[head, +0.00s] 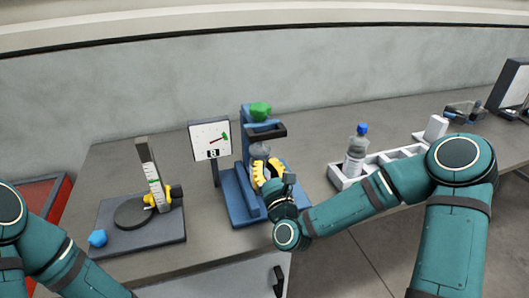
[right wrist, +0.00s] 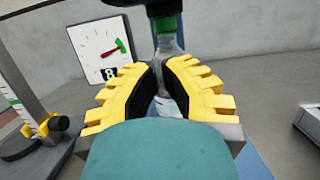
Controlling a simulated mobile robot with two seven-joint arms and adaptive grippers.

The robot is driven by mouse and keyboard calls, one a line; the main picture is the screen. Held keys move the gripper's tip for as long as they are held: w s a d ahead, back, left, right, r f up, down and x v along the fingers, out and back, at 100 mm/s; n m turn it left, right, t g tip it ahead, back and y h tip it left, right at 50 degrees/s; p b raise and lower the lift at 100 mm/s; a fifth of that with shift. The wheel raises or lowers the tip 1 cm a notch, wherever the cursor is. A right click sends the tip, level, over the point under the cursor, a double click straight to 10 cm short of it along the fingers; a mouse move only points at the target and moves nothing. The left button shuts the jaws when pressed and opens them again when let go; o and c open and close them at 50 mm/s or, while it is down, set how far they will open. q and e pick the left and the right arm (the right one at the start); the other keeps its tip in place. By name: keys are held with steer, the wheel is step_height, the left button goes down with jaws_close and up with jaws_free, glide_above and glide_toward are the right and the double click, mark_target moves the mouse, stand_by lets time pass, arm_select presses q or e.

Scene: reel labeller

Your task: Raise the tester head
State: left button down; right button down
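The tester is a blue stand (head: 240,195) with an upright column, a dark arm (head: 267,131) and a green top (head: 260,110). Its dark blue head (right wrist: 165,8) is low, directly over the green cap of a clear bottle (right wrist: 167,45). I cannot tell whether head and cap touch. My right gripper (head: 266,172) is at the stand, below the arm. Its yellow fingers with black pads close around the bottle in the right wrist view (right wrist: 163,68); they hide part of the bottle. My left gripper is out of view; only its arm shows at lower left.
A dial panel (head: 210,140) showing 8 stands left of the tester. A scale stand (head: 150,175) with a yellow clamp is further left, near a blue knob (head: 97,238). To the right, a blue-capped bottle (head: 356,150) stands in a white tray (head: 345,184).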

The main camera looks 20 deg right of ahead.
mark_target(258, 122)
steer(key=shift+w+r, duration=0.2)
steer(key=shift+r, duration=0.5)
steer(key=shift+w+r, duration=0.2)
steer(key=shift+r, duration=0.5)
steer(key=shift+w+r, duration=0.2)
steer(key=shift+r, duration=0.5)
steer(key=shift+r+p, duration=0.1)
steer(key=shift+p, duration=0.25)
